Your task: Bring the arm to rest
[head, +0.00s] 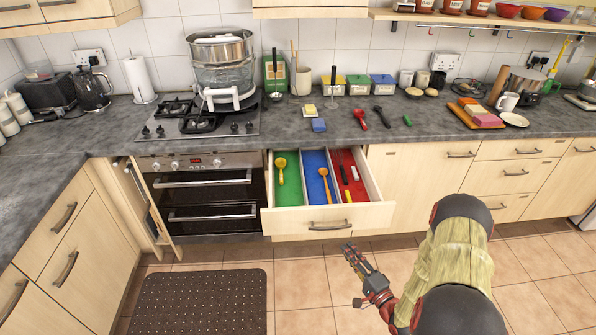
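My arm (455,255) reaches in from the lower right in the head view. My gripper (352,254) hangs over the tiled floor, in front of and below the open drawer (325,229). It points up and to the left, toward the drawer front. Its fingers are small and dark here, and I cannot tell whether they are open or shut. I see no object clearly held in it.
The drawer sticks out and has green, blue and red compartments with utensils. Counter (340,128) clutter includes coloured boxes, a red spoon (360,118) and a cutting board (464,116). A dark mat (200,303) lies at lower left. Floor around my gripper is clear.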

